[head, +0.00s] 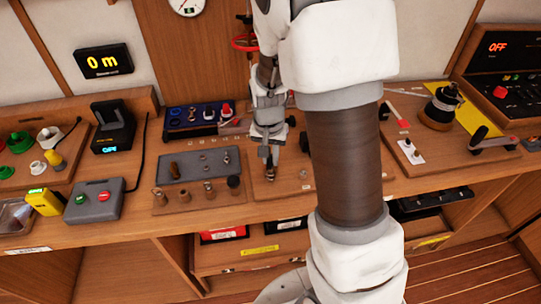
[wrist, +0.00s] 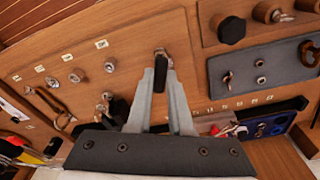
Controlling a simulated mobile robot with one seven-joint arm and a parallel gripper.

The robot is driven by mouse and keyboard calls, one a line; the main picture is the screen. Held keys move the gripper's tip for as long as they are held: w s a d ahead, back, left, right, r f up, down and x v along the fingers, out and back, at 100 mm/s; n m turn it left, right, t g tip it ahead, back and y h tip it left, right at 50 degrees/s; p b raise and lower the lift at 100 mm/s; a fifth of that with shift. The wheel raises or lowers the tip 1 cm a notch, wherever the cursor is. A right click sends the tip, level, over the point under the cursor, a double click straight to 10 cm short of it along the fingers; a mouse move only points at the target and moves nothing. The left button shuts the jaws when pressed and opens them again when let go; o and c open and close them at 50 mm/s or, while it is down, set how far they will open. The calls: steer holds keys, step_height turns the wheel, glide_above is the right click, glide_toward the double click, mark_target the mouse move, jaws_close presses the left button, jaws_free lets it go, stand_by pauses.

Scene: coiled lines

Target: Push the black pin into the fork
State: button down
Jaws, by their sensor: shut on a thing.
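My gripper (head: 270,163) points down over the wooden board (head: 302,181) in the middle of the bench. In the wrist view my gripper (wrist: 162,72) is shut on the black pin (wrist: 160,77), which shows as a dark bar between the pale fingers. A small metal fitting, which looks like the fork (wrist: 161,52), stands on the board right at the fingertips. I cannot tell how far the pin is inside it, as the fingers hide the contact. In the head view the fork (head: 270,175) is small and just below the fingertips.
Several metal fittings (wrist: 76,76) stand along the same board. A neighbouring board holds a grey mat (head: 200,166) with small parts and round posts (head: 208,188). A blue tray (head: 190,117) lies behind. A winch-like drum (head: 440,107) stands at the right.

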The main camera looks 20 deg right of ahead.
steer(key=shift+f+b, duration=0.9)
steer(key=shift+f, duration=0.3)
steer(key=shift+c, duration=2.1)
jaws_free()
step_height(320, 180, up, 5)
steer(key=p, duration=0.4)
steer(key=shift+r, duration=0.1)
